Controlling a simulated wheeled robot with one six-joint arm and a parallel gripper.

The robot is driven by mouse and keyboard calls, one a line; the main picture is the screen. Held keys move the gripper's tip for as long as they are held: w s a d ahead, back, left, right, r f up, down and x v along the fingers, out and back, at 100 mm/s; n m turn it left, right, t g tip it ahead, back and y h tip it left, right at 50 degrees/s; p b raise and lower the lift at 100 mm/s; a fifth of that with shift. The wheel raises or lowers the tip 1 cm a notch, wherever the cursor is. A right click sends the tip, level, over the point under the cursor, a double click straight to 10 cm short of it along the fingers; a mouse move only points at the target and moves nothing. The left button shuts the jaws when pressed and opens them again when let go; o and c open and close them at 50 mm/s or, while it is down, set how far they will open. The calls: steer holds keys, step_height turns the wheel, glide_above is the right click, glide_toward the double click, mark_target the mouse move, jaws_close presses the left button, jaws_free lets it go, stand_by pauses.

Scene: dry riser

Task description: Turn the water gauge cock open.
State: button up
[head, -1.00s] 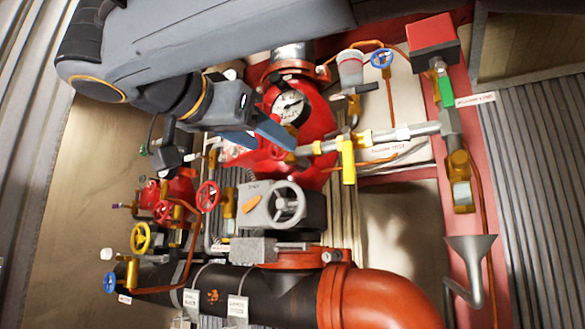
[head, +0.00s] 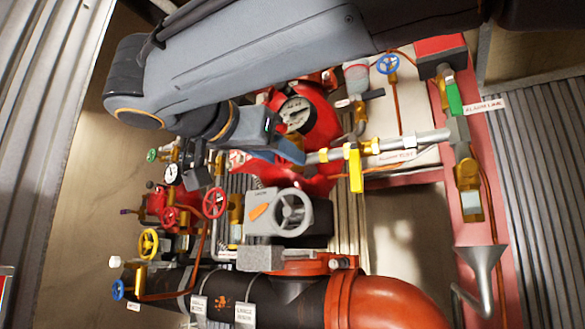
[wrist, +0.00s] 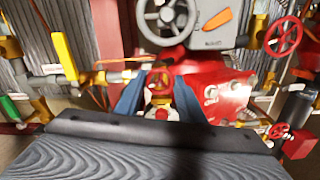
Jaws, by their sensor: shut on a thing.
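My gripper (wrist: 158,100) shows two blue fingers in the wrist view, one on each side of a brass cock with a small red handwheel (wrist: 160,77). The fingers are shut on it, and I take it for the water gauge cock; no label on it is readable. In the head view my gripper (head: 288,150) is in front of the red valve body (head: 318,135), just below the large round gauge (head: 298,113). The held cock is hidden there behind the fingers.
A grey handwheel (head: 292,212) is just below the gripper. A yellow lever (head: 355,172) on the horizontal pipe is close on the right. A green lever (head: 454,98) is further right. Red, yellow and blue handwheels crowd the lower left.

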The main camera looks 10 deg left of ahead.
steer(key=shift+n+p, duration=1)
steer(key=shift+n, duration=8)
steer(key=o, duration=1)
steer(key=shift+o, duration=0.2)
